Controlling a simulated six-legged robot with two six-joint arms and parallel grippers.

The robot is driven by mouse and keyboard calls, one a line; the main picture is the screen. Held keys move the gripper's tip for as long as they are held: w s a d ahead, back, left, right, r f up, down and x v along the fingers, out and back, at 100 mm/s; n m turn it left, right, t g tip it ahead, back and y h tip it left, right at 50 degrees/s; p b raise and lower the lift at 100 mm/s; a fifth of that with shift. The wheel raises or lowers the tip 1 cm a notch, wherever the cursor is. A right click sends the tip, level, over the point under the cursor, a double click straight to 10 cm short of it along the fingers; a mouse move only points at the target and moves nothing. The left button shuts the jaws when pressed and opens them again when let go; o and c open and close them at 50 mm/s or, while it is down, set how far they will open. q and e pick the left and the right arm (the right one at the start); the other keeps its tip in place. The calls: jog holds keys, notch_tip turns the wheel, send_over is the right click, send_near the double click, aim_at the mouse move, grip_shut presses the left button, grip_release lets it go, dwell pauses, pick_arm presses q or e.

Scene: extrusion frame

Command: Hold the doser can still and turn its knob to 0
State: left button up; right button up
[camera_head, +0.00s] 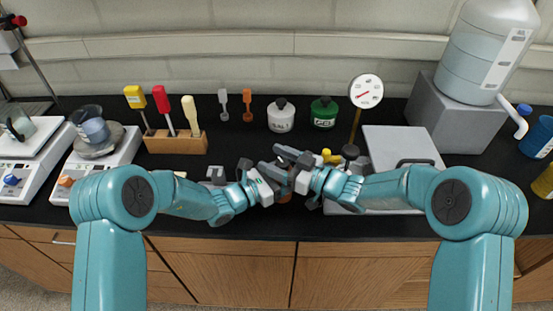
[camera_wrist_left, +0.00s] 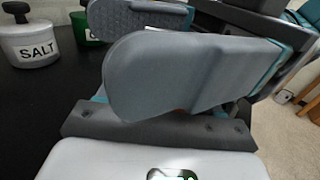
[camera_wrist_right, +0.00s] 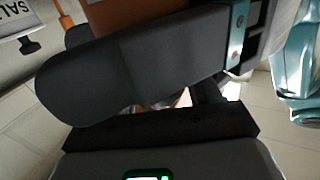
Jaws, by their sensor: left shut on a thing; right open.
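The doser can (camera_head: 285,198) is mostly hidden between my two grippers at the front middle of the black bench; only a small brown-orange patch shows in the head view. A brown-orange surface of it also shows at the top of the right wrist view (camera_wrist_right: 128,16). My left gripper (camera_head: 274,178) is shut on the can from the left. My right gripper (camera_head: 292,164) is open, close against the can's right side, its fingers overlapping the left one's in view. I cannot make out the knob or its setting; the fingers cover it.
A dial gauge on a stand (camera_head: 365,92) and grey plate (camera_head: 400,145) are right. A wooden tool block (camera_head: 176,143) and scales (camera_head: 100,155) are left. The bench's front edge is close below the grippers.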

jog(key=shift+a, duration=0.1)
jog(key=c, duration=1)
jog(key=shift+n+g+y, duration=0.5)
jog(key=shift+n+g, duration=0.3)
jog(key=shift+g, duration=0.4)
jog(key=shift+s, duration=0.1)
jog(key=o, duration=1)
jog(key=shift+t, duration=0.3)
